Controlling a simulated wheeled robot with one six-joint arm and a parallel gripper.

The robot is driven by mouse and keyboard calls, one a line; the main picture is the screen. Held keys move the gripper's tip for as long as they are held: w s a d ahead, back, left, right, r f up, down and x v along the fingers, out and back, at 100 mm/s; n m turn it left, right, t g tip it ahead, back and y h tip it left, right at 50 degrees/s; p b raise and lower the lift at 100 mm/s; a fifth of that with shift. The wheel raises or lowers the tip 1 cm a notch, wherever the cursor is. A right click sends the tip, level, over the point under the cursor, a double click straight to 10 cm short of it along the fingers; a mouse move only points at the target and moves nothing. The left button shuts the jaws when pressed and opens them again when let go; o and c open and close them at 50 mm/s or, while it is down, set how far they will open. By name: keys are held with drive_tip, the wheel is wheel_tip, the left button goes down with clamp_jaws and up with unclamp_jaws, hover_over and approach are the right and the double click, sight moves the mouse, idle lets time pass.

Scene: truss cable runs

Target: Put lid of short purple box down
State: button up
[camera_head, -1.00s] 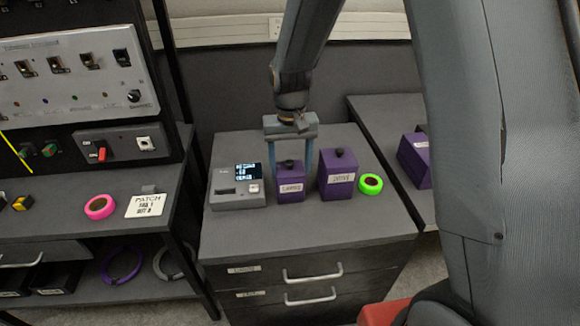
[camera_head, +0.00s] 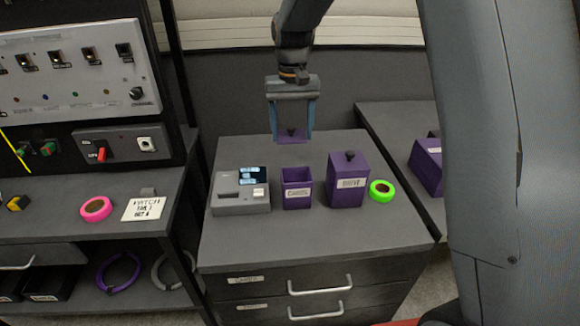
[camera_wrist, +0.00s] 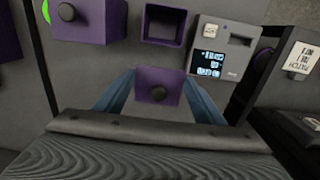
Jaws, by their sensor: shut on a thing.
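The short purple box (camera_head: 297,193) stands open on the grey cabinet top, with a white label on its front. Its purple lid (camera_head: 291,135), with a dark knob, is held above and behind the box. My gripper (camera_head: 291,138) is shut on the lid, one blue finger on each side. In the wrist view the lid (camera_wrist: 157,88) sits between the fingers, knob facing the camera. The open box (camera_wrist: 164,26) shows empty-looking there, apart from the lid.
A taller lidded purple box (camera_head: 348,180) stands right of the short box, with a green tape roll (camera_head: 381,190) beside it. A grey label device (camera_head: 240,193) stands on the left. The cabinet top's front strip (camera_head: 310,238) is clear.

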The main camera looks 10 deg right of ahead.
drive_tip(key=w+f+b, duration=0.2)
drive_tip(key=w+f, duration=0.4)
drive_tip(key=w, duration=0.2)
drive_tip(key=f+p, duration=0.1)
drive_tip(key=f, duration=0.3)
drive_tip(key=f+p, duration=0.1)
drive_tip(key=f, duration=0.4)
drive_tip(key=shift+w+d+f, duration=0.15)
drive_tip(key=shift+w+f, duration=0.05)
drive_tip(key=shift+f, duration=0.1)
drive_tip(key=shift+f, duration=0.15)
drive_tip(key=o, duration=1)
wheel_tip(320, 180, up, 12)
drive_tip(key=b, duration=0.2)
drive_tip(key=shift+r+b, duration=0.2)
drive_tip(key=shift+b, duration=0.1)
